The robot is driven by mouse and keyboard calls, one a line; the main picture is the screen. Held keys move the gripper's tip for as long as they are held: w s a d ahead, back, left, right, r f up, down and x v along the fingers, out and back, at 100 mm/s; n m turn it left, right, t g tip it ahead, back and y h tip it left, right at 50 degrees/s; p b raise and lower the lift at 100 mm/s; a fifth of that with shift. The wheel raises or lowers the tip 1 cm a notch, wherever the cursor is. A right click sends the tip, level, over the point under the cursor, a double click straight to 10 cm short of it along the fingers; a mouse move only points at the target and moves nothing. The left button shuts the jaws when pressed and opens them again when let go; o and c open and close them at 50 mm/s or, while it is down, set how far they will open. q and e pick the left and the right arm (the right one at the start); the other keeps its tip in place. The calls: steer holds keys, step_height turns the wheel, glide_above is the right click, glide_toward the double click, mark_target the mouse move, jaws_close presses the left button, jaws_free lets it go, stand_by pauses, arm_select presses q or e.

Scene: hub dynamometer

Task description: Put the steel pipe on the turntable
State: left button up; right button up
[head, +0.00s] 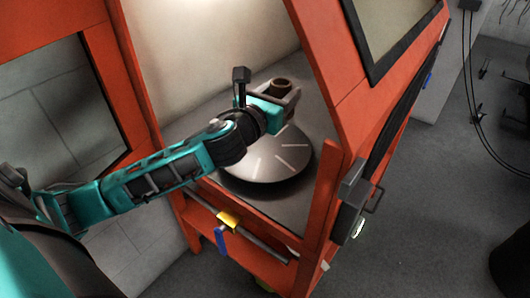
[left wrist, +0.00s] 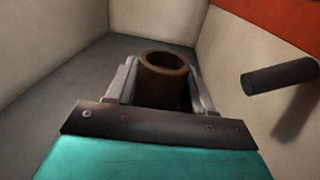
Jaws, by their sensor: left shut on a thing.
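The steel pipe (head: 283,86) is a short brown hollow piece, held upright in my left gripper (head: 284,97) inside the orange cabinet. In the left wrist view the pipe (left wrist: 164,77) stands between the two grey fingers, with its open top end showing. The turntable (head: 266,160) is a round grey disc with light radial slots, inside the cabinet. My left gripper and the pipe show over the far part of the disc. The pipe's lower end is hidden, so I cannot tell whether it touches the disc. My right gripper is not in view.
The orange cabinet (head: 335,75) frames the opening around my left arm, with an upright post to the right of the turntable. A dark cylindrical bar (left wrist: 280,75) sticks out at the right in the left wrist view.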

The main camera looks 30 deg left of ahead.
arm_select(q)
steer(key=w+a+r+n+y+b, duration=0.1)
steer(key=w+a+r+b, duration=0.1)
steer(key=w+a+r, duration=0.3)
steer(key=b, duration=0.5)
glide_above(264, 146)
steer(key=shift+y, duration=0.3)
step_height(264, 146, down, 16)
steer(key=shift+r, duration=0.2)
steer(key=shift+f, duration=0.4)
steer(key=shift+f+b, duration=0.95)
steer(key=shift+f, duration=1)
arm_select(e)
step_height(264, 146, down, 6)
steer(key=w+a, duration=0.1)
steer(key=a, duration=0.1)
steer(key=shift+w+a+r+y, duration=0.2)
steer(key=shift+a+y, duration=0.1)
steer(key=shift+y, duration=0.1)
arm_select(q)
steer(key=shift+f, duration=0.2)
steer(key=o, duration=1.3)
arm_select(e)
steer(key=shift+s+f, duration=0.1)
